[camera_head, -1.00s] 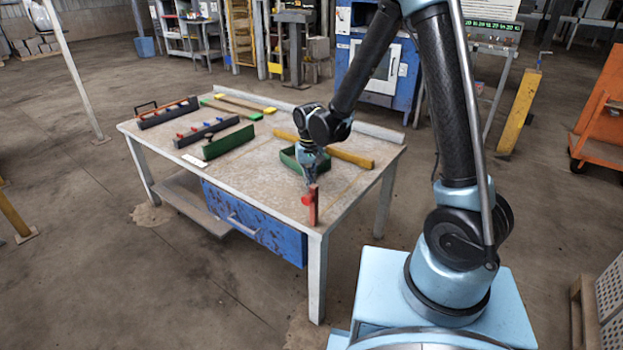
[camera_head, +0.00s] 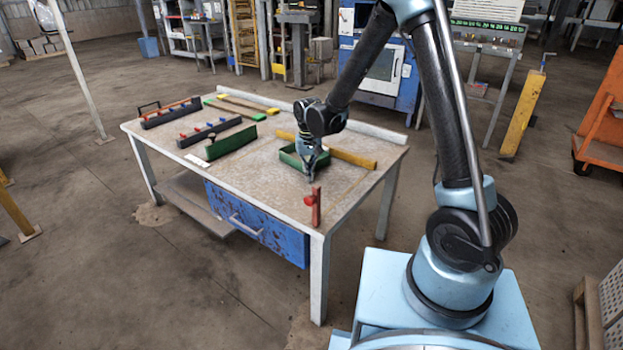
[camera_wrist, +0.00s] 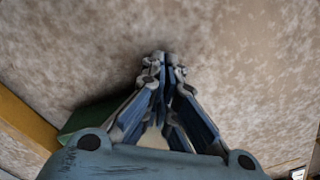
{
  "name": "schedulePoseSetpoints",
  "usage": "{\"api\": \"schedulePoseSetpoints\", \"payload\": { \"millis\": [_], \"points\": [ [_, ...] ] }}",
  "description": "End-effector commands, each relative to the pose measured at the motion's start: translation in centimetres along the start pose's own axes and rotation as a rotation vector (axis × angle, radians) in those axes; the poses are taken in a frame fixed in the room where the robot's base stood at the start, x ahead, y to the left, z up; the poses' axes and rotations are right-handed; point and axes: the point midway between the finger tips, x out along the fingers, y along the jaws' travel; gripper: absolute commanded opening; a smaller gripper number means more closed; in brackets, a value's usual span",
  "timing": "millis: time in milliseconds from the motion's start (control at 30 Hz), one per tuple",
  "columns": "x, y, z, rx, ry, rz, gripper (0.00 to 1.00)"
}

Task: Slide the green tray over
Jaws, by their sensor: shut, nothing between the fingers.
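The green tray (camera_head: 289,157) lies on the table beside the yellow bar, partly hidden behind my gripper in the head view. A corner of it shows at the lower left of the wrist view (camera_wrist: 82,120). My gripper (camera_head: 309,178) points down at the near side of the tray, close to the tabletop. In the wrist view its fingers (camera_wrist: 163,62) are together with nothing between them, over bare tabletop. I cannot tell whether the fingers touch the tray.
A yellow bar (camera_head: 352,158) lies just behind the tray. A green block (camera_head: 230,142) and dark racks (camera_head: 209,132) lie to the left. The tabletop (camera_head: 255,180) between is clear.

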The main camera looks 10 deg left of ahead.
Motion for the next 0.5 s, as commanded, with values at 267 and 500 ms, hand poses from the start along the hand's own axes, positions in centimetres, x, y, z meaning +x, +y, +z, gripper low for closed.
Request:
{"api": "schedulePoseSetpoints", "payload": {
  "millis": [267,500],
  "points": [
    [-0.01,0.04,-0.20,0.000,0.000,0.000,0.00],
    [0.02,0.31,0.65,0.002,0.000,0.000,0.00]
  ]
}}
